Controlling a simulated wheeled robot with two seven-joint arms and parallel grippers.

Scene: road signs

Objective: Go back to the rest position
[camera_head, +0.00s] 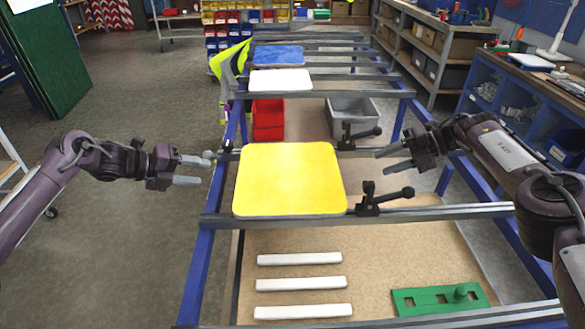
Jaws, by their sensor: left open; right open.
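My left gripper (197,170) is open and empty, just left of the blue frame and apart from the yellow plate. My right gripper (385,160) is open and empty, to the right of the yellow plate near the rear black clamp. The yellow square sign plate (290,180) lies flat across two grey rails. Two black clamps, a rear one (358,137) and a front one (381,199), stand at its right side. Neither gripper touches the plate.
White bars (300,284) and a green block with square holes (440,299) lie on the board below. White (280,80) and blue (278,55) plates rest farther back. A red bin (268,120) and grey bin (352,113) sit beneath. Open floor (100,230) lies left.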

